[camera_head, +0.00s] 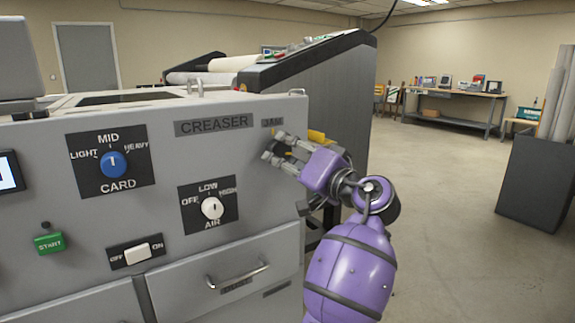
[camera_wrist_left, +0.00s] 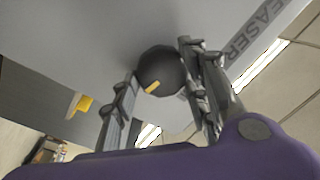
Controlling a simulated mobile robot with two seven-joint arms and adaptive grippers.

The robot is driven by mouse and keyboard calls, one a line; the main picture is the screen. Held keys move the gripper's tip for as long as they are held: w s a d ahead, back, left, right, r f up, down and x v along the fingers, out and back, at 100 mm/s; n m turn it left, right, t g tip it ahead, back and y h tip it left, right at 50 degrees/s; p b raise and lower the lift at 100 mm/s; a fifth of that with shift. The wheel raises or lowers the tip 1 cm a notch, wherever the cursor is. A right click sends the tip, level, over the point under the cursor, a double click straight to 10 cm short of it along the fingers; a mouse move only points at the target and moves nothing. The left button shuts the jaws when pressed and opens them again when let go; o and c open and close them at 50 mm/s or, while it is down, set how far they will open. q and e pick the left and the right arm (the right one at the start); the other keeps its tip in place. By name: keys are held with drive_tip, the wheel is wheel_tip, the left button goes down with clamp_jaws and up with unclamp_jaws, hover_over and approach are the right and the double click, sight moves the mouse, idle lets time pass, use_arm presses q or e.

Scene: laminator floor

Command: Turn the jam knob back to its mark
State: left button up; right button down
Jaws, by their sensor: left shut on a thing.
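The jam knob (camera_wrist_left: 163,66) is a dark round knob with a yellow pointer line, on the grey machine face in the left wrist view. My left gripper (camera_wrist_left: 160,80) has its fingers on both sides of the knob, shut on it. In the head view my left gripper (camera_head: 275,150) is at the machine's right edge, just under a small dark label (camera_head: 271,122). I cannot make out the knob's mark on the panel. My right gripper is not in view.
The creaser panel carries a blue card knob (camera_head: 113,165), a white air knob (camera_head: 212,208), an off/on switch (camera_head: 137,253) and a green start button (camera_head: 49,243). A drawer handle (camera_head: 238,277) sticks out below. A yellow tab (camera_wrist_left: 82,103) is near the knob. Open floor lies right.

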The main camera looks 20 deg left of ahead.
use_arm(q)
drive_tip(key=shift+w+f+n+b, duration=0.15)
drive_tip(key=shift+n+b, duration=0.35)
drive_tip(key=shift+n, duration=1)
drive_tip(key=n+b, duration=0.1)
drive_tip(key=n, duration=0.1)
drive_tip(key=n+b, duration=0.1)
drive_tip(key=shift+d+r+n+g, duration=0.1)
drive_tip(key=shift+r+n+g, duration=0.1)
drive_tip(key=shift+n+g, duration=0.15)
drive_tip(key=n, duration=0.1)
drive_tip(key=n+b, duration=0.1)
drive_tip(key=n, duration=0.2)
drive_tip(key=shift+r+n+h+b, duration=0.25)
drive_tip(key=shift+h+b, duration=0.15)
drive_tip(key=n, duration=0.2)
drive_tip(key=n+b, duration=0.1)
drive_tip(key=n, duration=0.1)
drive_tip(key=shift+r, duration=0.25)
drive_tip(key=n, duration=0.1)
drive_tip(key=n+b, duration=0.1)
drive_tip(key=n, duration=0.1)
drive_tip(key=n+h, duration=0.1)
drive_tip(key=n, duration=0.1)
drive_tip(key=shift+s+r, duration=0.2)
drive_tip(key=shift+r, duration=0.05)
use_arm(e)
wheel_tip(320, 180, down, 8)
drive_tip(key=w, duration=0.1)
